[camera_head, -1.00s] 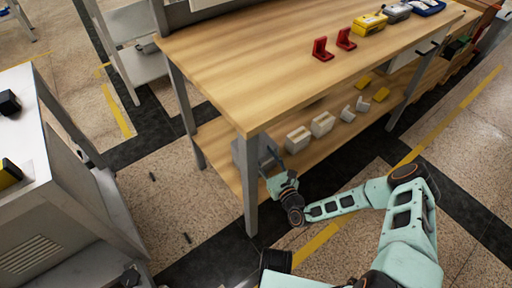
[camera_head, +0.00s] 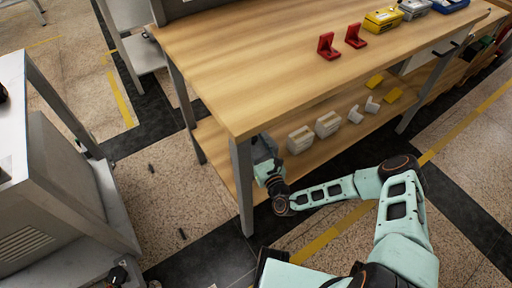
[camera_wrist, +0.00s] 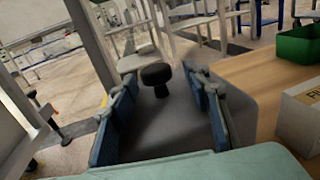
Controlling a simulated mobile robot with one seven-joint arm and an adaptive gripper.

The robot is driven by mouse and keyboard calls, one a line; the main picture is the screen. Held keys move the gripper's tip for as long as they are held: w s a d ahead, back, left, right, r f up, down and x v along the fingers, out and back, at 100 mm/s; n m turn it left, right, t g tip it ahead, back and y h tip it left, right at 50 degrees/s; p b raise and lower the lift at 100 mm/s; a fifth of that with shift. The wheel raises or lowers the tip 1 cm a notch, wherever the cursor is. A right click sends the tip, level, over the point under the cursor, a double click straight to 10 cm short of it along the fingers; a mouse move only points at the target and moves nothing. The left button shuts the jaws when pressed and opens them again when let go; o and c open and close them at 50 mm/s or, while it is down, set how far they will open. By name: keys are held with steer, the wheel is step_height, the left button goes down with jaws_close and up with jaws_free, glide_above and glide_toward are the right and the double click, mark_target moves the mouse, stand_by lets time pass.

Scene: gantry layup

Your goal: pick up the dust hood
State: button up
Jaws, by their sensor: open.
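The dust hood (camera_wrist: 172,125) is a grey box-like cover with a black knob (camera_wrist: 156,76) on it, filling the middle of the wrist view. It stands on the lower shelf near the left end of the bench. In the head view the hood (camera_head: 262,148) is mostly hidden by the bench top and my arm. My gripper (camera_wrist: 160,88) is open, with one blue-padded finger on each side of the knob. No contact with the knob shows. In the head view the gripper (camera_head: 268,168) is under the bench edge, its fingers largely hidden.
The lower shelf (camera_head: 220,150) also holds pale boxes (camera_head: 300,139) right of the hood, and yellow pieces (camera_head: 375,82). A bench leg (camera_head: 242,190) stands just left of my gripper. Red brackets (camera_head: 327,46) are on the bench top. A green bin (camera_wrist: 300,46) is beyond.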

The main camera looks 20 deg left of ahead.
steer(key=shift+w+a, duration=0.15)
jaws_close()
stand_by(0.4)
steer(key=shift+r, duration=0.1)
